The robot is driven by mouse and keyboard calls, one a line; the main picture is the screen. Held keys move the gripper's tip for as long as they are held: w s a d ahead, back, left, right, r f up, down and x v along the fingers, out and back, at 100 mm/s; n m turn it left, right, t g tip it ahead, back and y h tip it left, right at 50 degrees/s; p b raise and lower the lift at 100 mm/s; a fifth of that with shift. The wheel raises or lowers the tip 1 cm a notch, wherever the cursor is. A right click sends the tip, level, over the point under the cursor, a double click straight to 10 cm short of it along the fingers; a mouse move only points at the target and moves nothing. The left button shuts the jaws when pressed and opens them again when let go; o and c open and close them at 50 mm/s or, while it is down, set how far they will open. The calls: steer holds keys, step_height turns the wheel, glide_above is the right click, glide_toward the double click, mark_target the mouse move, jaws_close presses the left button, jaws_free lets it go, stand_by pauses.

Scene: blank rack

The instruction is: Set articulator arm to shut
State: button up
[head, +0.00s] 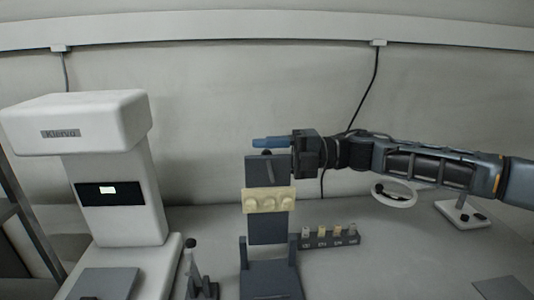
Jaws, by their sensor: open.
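The articulator stands on the bench in the head view. Its dark grey base (270,282) is at the bottom middle. Its arm (266,230) is a dark plate raised upright above the base, with a cream dental cast (268,200) on its face. A small dark knob shows at the arm's top edge. My gripper (270,142) is at that top edge, reaching in from the right with its blue fingers pointing left. The fingers overlap in this view and the gap between them is hidden. I cannot tell whether they touch the arm.
A white Klervo machine (112,170) stands at the left. A dark rack (330,240) with several small blanks sits right of the articulator. A small dark stand (202,280) is left of it.

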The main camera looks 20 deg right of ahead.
jaws_close()
stand_by(0.4)
